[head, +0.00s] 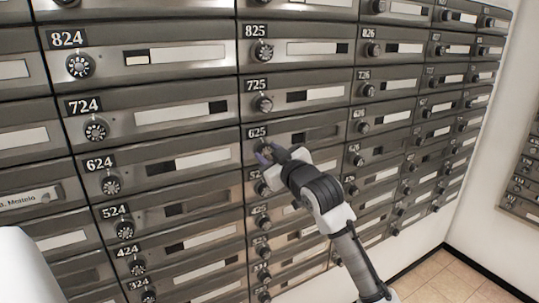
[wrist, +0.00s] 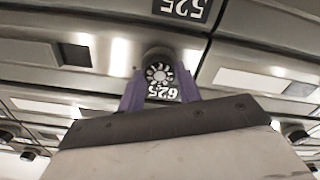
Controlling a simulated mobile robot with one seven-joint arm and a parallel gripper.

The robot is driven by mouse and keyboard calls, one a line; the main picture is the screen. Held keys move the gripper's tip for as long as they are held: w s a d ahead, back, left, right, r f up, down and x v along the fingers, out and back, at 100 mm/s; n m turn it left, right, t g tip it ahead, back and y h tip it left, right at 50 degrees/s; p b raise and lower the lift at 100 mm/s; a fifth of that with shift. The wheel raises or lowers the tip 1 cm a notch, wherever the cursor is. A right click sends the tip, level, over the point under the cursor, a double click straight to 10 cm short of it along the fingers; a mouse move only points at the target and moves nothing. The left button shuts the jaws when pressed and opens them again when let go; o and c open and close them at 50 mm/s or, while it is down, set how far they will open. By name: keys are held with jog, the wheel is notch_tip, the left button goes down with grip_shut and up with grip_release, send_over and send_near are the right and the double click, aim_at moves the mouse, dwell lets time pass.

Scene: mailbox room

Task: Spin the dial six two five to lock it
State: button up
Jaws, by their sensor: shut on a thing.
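The 625 mailbox (head: 312,136) is in the middle of the wall of boxes in the head view, with its number plate (head: 257,132) at the upper left of its door. My gripper (head: 266,154) is at its dial, just below the plate, and mostly hides the dial there. In the wrist view, which is upside down, the round dial (wrist: 160,74) with its light marked face sits between the two purple fingers of my gripper (wrist: 160,88). The fingers are shut on it, one at each side. I cannot read the dial's setting.
Close neighbours with similar dials are the 725 dial (head: 263,103) above and the 624 dial (head: 111,185) to the left. The 525 plate (wrist: 183,8) shows in the wrist view. Tiled floor (head: 440,280) is clear at the lower right.

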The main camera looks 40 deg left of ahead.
jog(key=shift+m, duration=0.3)
jog(key=o, duration=1)
jog(key=b+v, duration=0.5)
jog(key=v, duration=0.8)
jog(key=shift+d, duration=0.35)
jog(key=shift+s, duration=0.1)
